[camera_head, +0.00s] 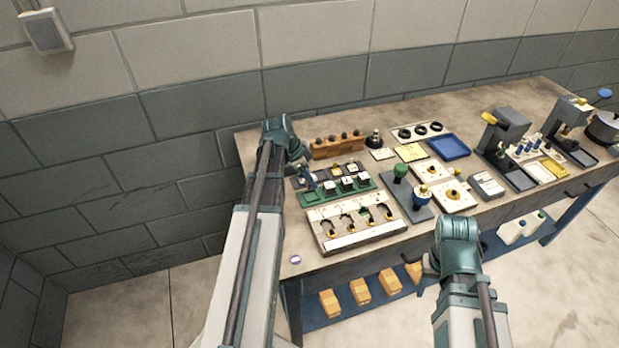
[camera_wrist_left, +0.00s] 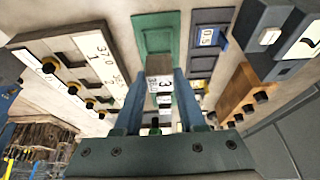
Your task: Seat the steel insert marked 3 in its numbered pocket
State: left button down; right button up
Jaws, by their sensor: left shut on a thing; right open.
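The steel insert marked 3 (camera_wrist_left: 159,85) is a pale block with a black number on its face. In the left wrist view it sits between the two blue fingers of my left gripper (camera_wrist_left: 160,76), which is shut on it. In the head view my left gripper (camera_head: 309,180) is over the left end of the green tray (camera_head: 312,198). The insert overlaps the tray in the wrist view; I cannot tell its height above it. A dark tray (camera_head: 300,182) with several pockets lies behind. Its numbers are too small to read. My right gripper (camera_head: 426,272) is open and empty, in front of the bench.
Several other labelled blocks (camera_head: 348,184) stand in the green tray. A pale gauge board (camera_head: 350,235) lies in front, close by. A wooden rack with dark knobs (camera_head: 324,149) stands behind. Fixtures with green and blue knobs (camera_head: 400,171) are to the right.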

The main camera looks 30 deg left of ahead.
pick_arm(q)
notch_tip(320, 180, up, 5)
jog(key=p, duration=0.3)
jog(key=shift+p, duration=0.35)
pick_arm(e)
notch_tip(320, 180, up, 5)
jog(key=shift+r, duration=0.1)
pick_arm(q)
jog(key=shift+r, duration=0.1)
jog(key=shift+r+p, duration=1.45)
jog(key=shift+p, duration=0.05)
pick_arm(e)
notch_tip(320, 180, up, 3)
jog(key=shift+f, duration=0.1)
pick_arm(q)
jog(key=shift+f, duration=0.15)
pick_arm(e)
jog(key=shift+f, duration=0.1)
